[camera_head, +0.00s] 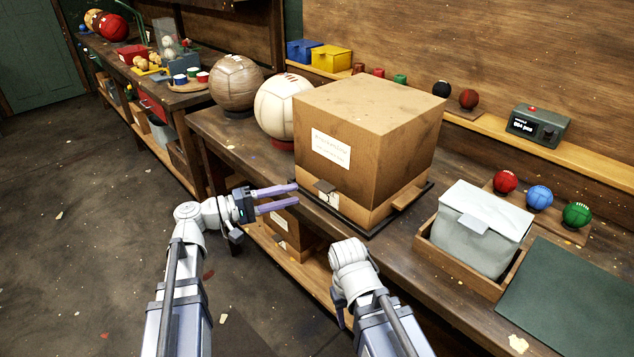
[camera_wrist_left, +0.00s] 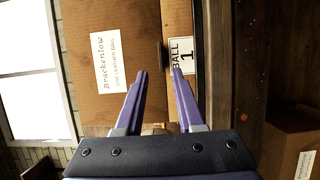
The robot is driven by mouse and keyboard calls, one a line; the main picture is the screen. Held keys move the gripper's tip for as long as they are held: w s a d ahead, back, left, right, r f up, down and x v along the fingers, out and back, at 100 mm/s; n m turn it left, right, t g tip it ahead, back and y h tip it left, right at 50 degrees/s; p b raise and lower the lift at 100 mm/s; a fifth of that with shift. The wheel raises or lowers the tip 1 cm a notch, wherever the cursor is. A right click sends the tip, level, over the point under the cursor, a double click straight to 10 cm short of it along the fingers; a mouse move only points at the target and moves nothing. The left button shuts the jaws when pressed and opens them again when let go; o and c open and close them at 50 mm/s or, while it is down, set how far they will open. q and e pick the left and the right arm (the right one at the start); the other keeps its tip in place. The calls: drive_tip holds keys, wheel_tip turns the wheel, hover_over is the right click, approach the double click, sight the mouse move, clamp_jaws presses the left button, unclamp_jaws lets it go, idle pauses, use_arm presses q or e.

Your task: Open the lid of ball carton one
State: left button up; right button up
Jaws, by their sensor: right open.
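Ball carton one (camera_head: 352,150) is a large brown cardboard box with its tall lid shut, standing on a dark base on the bench. Its lower front carries a small "BALL 1" label, also in the left wrist view (camera_wrist_left: 186,56). A small dark tab (camera_head: 324,186) sticks out at the lid's lower front edge; it also shows in the left wrist view (camera_wrist_left: 163,54). My left gripper (camera_head: 298,194) is open and empty, its purple fingers pointing at the tab, just short of it. My right gripper (camera_head: 341,317) hangs low before the bench, mostly hidden by its own arm.
A brown ball (camera_head: 236,82) and a cream ball (camera_head: 280,105) stand left of the carton. A grey-white bag (camera_head: 482,230) sits in a wooden tray at right, near small red, blue and green balls. Another carton (camera_head: 287,232) is on the shelf below.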

use_arm(q)
drive_tip(key=shift+x, duration=3.9)
drive_tip(key=shift+c, duration=0.4)
clamp_jaws()
drive_tip(key=shift+s, duration=0.1)
